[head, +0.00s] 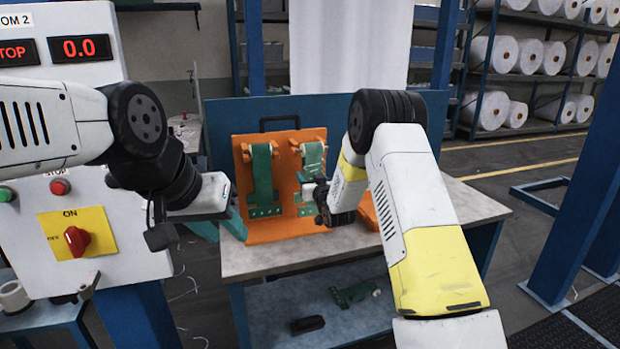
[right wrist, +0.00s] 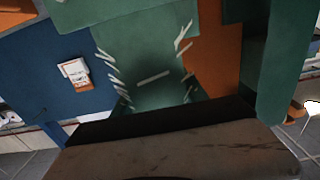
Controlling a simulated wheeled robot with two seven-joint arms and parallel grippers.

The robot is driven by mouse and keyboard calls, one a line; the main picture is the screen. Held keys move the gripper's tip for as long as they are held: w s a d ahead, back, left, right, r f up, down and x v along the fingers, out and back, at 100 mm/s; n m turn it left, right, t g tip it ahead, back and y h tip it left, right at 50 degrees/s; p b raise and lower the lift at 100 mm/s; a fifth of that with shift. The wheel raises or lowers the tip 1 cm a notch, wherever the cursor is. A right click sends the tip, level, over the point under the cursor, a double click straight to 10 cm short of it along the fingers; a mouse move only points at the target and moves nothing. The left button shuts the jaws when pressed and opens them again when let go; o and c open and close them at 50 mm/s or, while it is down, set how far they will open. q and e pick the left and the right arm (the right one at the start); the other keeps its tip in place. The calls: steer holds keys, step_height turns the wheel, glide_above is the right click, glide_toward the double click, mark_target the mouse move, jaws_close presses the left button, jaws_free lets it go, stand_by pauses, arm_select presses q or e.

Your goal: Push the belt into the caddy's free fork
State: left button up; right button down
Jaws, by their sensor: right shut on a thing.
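The orange caddy (head: 273,232) stands upright on the table, with forks near its top. One green belt (head: 263,172) hangs on its left side. A second, paler green belt (head: 312,155) is at the right-hand fork (head: 295,144); I cannot tell how deep it sits. My right gripper (head: 318,193) is shut on this belt, low in front of the caddy, its fingers partly hidden by its own body. In the right wrist view a green belt (right wrist: 150,65) with frayed white edge threads fills the middle.
The grey table top (head: 280,265) has free room in front of the caddy. A blue panel (head: 222,115) rises behind it. The control cabinet (head: 90,190) stands at the left. A green part (head: 355,293) and a dark block (head: 308,325) lie on the lower shelf.

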steer(key=shift+w, duration=0.1)
steer(key=shift+x, duration=2)
steer(key=c, duration=0.5)
jaws_free()
steer(key=shift+a, duration=0.1)
steer(key=shift+v, duration=3.95)
